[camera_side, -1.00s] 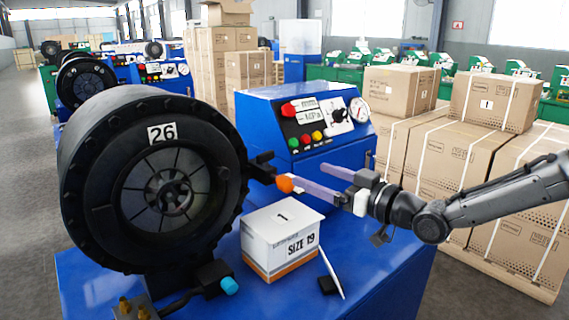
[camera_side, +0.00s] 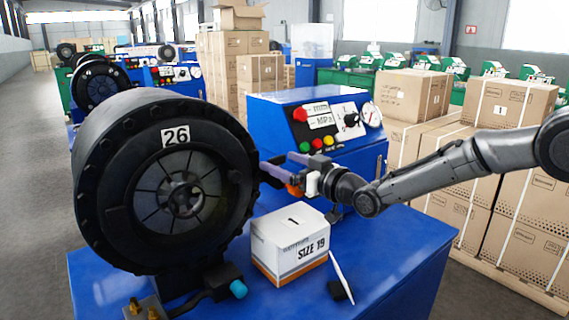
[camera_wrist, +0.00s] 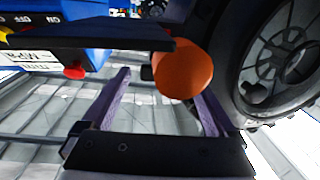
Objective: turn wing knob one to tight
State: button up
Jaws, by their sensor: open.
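An orange rounded knob (camera_side: 294,190) sits by the black bracket on the right side of the big black crimping head (camera_side: 120,170). No label shows which knob is number one. My gripper (camera_side: 277,161) is open, its two purple fingers reaching left toward the bracket. The orange knob is beside the fingers near the gripper body and partly hidden. In the wrist view the orange knob (camera_wrist: 183,72) looks large and covers part of the right finger; the left finger is clear of it. I cannot tell whether the gripper (camera_wrist: 165,82) touches the knob.
The blue control box (camera_side: 335,155) with buttons and a gauge stands behind the gripper. A white SIZE 19 box (camera_side: 290,245) is on the blue bench below. A light-blue knob (camera_side: 238,289) is at the bench front. Stacked cartons (camera_side: 510,185) stand to the right.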

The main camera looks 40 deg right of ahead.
jog(key=c, duration=1.4)
jog(key=shift+o, duration=0.2)
jog(key=shift+a+h, duration=0.1)
jog(key=shift+h, duration=0.2)
jog(key=shift+r+m, duration=0.1)
jog(key=shift+m, duration=0.3)
jog(key=shift+a+h, duration=0.1)
jog(key=shift+h, duration=0.5)
jog(key=shift+m+h, duration=0.4)
jog(key=o, duration=1.4)
jog(key=shift+c, duration=0.2)
